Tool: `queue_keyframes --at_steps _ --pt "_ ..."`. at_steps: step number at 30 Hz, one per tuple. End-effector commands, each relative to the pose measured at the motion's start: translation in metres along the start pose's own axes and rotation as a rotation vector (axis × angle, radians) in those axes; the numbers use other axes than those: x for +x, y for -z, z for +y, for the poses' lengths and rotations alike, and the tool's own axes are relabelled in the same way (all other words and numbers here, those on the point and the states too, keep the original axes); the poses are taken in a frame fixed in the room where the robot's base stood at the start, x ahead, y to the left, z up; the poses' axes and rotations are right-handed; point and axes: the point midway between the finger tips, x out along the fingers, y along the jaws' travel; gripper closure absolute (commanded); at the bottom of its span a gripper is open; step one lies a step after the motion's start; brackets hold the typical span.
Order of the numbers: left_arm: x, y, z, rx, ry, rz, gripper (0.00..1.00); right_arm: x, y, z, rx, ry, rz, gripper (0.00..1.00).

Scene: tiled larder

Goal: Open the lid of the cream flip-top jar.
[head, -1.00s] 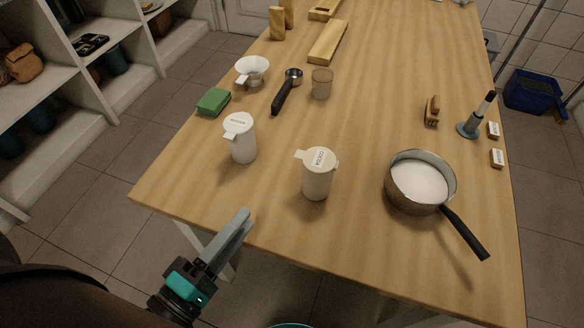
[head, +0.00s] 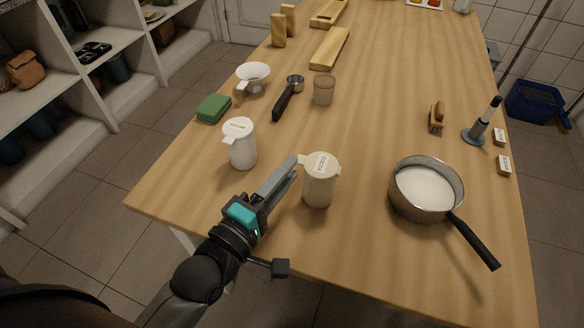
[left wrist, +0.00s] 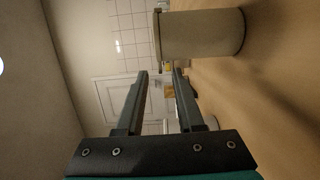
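My left gripper (head: 291,164) is just left of this jar, near lid height in the head view. In the left wrist view the jar (left wrist: 203,34) lies sideways across the upper part, beside the fingers rather than between them. The left fingers (left wrist: 160,74) are apart with nothing between them. Whether a finger touches the tab I cannot tell. My right gripper is in neither view.
A white lidded jar (head: 240,146) stands to the left, close to my left gripper. A saucepan (head: 424,204) with white contents is to the right, its handle toward the front edge. A glass (head: 323,91), portafilter (head: 287,100) and green sponge (head: 213,108) lie behind.

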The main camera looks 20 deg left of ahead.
Motion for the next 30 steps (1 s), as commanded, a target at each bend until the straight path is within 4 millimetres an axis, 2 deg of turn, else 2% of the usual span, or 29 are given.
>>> queue_keyframes --at_steps 6,17,27,30 --pt "0.017 0.000 -0.001 0.001 0.000 0.000 0.63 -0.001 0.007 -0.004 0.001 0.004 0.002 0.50" --pt "0.020 0.000 0.000 0.000 0.001 0.000 0.63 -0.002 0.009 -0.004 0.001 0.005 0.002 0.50" --pt "0.020 0.000 0.000 0.001 0.001 0.000 1.00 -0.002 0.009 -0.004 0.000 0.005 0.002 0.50" --pt "0.020 0.000 0.000 0.001 0.001 0.000 1.00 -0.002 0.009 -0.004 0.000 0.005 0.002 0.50"
